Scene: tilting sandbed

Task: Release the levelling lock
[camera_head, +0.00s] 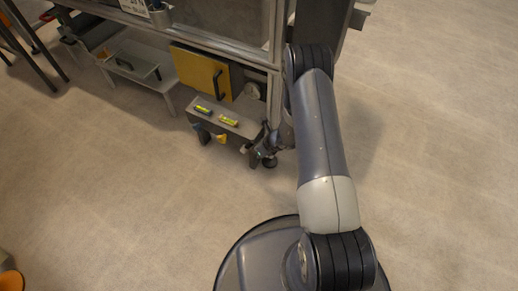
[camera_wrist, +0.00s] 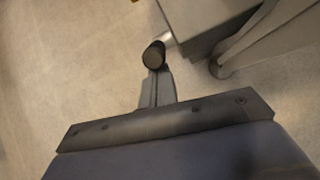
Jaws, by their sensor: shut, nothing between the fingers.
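A dark round knob (camera_wrist: 154,55) on a short pale shaft sticks out from the side of a grey block in the wrist view. It may be the levelling lock; no label shows. My gripper (camera_wrist: 157,82) is shut and empty, its fingertips right at the knob's lower edge; I cannot tell if they touch. In the head view my gripper (camera_head: 262,150) is at the right end of a low grey ledge (camera_head: 243,130), partly hidden by my arm. Two yellow-green spirit levels (camera_head: 203,109) (camera_head: 229,121) lie on that ledge.
A yellow panel (camera_head: 200,72) with a black handle stands behind the ledge, under the large metal-framed bench (camera_head: 225,50). A grey low table (camera_head: 140,68) is farther left. An orange object (camera_head: 10,281) is at the lower left. The floor (camera_head: 130,200) in front is clear.

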